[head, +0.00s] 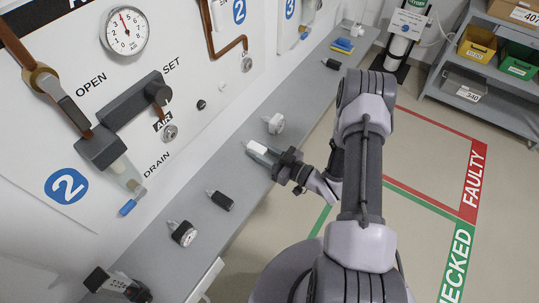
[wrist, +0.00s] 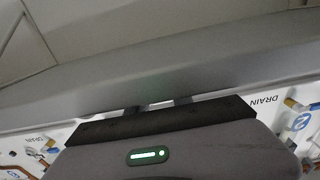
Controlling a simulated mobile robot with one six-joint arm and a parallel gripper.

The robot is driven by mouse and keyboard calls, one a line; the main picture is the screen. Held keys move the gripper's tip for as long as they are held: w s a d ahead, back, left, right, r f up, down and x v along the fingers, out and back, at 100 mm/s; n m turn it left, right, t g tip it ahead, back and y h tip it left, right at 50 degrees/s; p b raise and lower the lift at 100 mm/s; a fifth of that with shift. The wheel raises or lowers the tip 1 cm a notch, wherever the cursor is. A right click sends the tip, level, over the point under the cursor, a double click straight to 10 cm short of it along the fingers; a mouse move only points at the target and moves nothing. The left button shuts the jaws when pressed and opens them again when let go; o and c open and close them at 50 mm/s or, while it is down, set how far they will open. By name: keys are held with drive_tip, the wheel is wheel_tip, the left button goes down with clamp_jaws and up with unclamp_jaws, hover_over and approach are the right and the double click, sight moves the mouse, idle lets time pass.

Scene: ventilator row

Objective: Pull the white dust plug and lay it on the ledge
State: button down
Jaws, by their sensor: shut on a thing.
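My gripper (head: 259,151) is low at the ledge (head: 232,165), its fingers pointing left toward the wall panel. Its jaws are shut on a small pale piece, apparently the white dust plug (head: 256,147), mostly hidden by the fingers. A pale strip also shows between the fingers (wrist: 158,105) in the wrist view. I cannot tell whether the plug touches the ledge. On the panel are a round port (head: 170,132) by the DRAIN and AIR labels and a small black knob (head: 201,104).
A white fitting (head: 275,123) stands on the ledge just behind my gripper. A blue-tipped drain tube (head: 128,207) hangs from the panel. Bare ledge lies between these items.

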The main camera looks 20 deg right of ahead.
drive_tip(key=shift+s+f, duration=0.1)
drive_tip(key=shift+f, duration=0.4)
drive_tip(key=c, duration=1.1)
unclamp_jaws()
drive_tip(key=shift+f, duration=0.15)
drive_tip(key=shift+o, duration=0.2)
drive_tip(key=shift+s, duration=0.1)
drive_tip(key=p+v, duration=0.3)
drive_tip(key=v, duration=1.4)
drive_tip(key=shift+d+r+p, duration=0.15)
drive_tip(key=shift+r+p, duration=0.15)
drive_tip(key=shift+r, duration=0.15)
